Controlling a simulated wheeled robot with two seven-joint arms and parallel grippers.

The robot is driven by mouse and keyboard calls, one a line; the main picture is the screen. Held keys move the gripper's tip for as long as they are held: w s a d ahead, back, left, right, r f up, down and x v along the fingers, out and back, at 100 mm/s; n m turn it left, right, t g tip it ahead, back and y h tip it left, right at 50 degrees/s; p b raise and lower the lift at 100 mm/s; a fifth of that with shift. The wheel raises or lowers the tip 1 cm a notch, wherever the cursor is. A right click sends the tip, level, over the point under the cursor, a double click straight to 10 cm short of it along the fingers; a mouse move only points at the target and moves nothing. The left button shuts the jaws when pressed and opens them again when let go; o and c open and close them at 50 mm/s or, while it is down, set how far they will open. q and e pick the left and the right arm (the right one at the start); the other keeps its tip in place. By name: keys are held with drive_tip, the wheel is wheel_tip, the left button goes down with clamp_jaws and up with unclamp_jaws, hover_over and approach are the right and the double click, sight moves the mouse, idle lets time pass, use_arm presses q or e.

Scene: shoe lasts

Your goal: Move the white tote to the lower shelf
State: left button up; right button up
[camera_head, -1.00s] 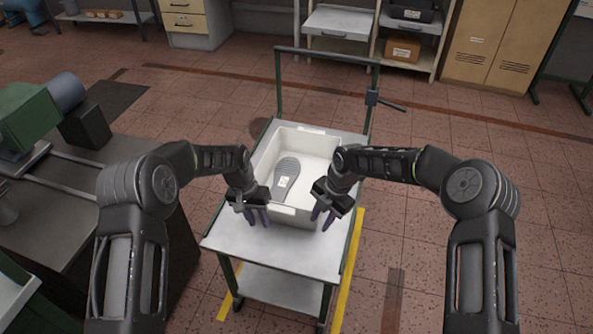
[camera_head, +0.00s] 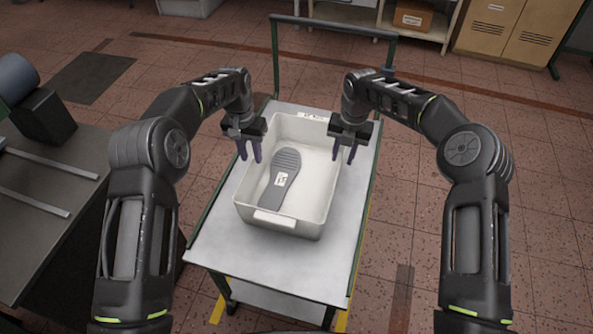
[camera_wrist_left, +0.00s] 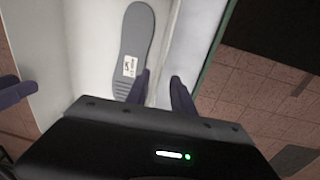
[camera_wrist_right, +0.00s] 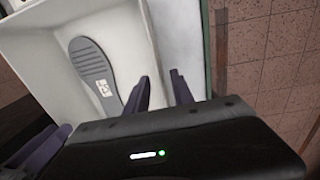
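The white tote (camera_head: 274,218) sits upright on the top shelf (camera_head: 225,262) of a green-framed cart, with a grey shoe sole (camera_head: 279,183) bearing a white label inside. My left gripper (camera_head: 250,152) is open over the tote's left wall. My right gripper (camera_head: 344,152) is open over its right wall. In the left wrist view the fingers (camera_wrist_left: 160,88) lie either side of the rim line. The right wrist view likewise shows the fingers (camera_wrist_right: 160,90) spread about the wall; I cannot tell whether they touch it. The lower shelf (camera_head: 280,302) shows partly below.
The cart's upright handle frame (camera_head: 333,27) stands behind the tote. A workbench (camera_head: 45,215) is close on the left. A cardboard box (camera_head: 412,15) on shelving and a tan cabinet (camera_head: 512,30) stand at the back. The floor at right is clear.

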sight(255, 171)
use_arm(q)
drive_tip(key=shift+f, duration=0.1)
use_arm(e)
drive_tip(key=shift+f, duration=0.1)
